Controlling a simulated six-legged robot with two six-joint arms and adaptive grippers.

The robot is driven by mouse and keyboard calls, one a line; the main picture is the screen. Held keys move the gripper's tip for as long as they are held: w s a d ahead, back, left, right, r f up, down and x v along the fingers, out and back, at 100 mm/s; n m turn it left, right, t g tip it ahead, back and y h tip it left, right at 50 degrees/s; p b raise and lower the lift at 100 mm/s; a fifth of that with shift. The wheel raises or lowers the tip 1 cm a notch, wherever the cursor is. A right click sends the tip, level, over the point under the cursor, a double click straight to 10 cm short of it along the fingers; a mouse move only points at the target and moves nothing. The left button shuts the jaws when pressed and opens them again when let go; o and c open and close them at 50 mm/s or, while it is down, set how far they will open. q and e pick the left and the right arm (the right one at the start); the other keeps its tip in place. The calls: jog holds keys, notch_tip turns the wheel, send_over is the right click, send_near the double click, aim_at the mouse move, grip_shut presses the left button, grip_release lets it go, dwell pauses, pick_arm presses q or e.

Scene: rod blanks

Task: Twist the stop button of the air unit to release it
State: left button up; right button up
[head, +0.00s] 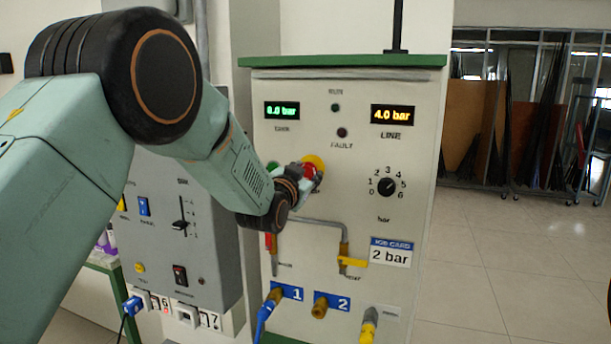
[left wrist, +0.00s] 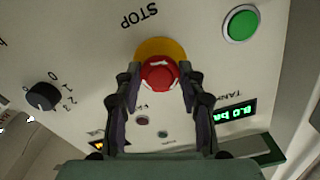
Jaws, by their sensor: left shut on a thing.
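The button's pressed depth cannot be told. My right gripper is in neither view.
A green button (left wrist: 241,24) is beside the stop button. A selector dial (head: 387,187), a tank display (head: 282,111) and a line display (head: 393,115) are on the panel. A pipe with a yellow-handled valve (head: 352,261) runs below. A grey control box (head: 205,255) stands left.

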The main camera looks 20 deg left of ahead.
pick_arm(q)
jog(key=shift+m+b, duration=0.35)
jog(key=shift+m, duration=0.15)
jog(key=o, duration=1.2)
jog(key=s, duration=1.2)
jog(key=shift+a, duration=0.25)
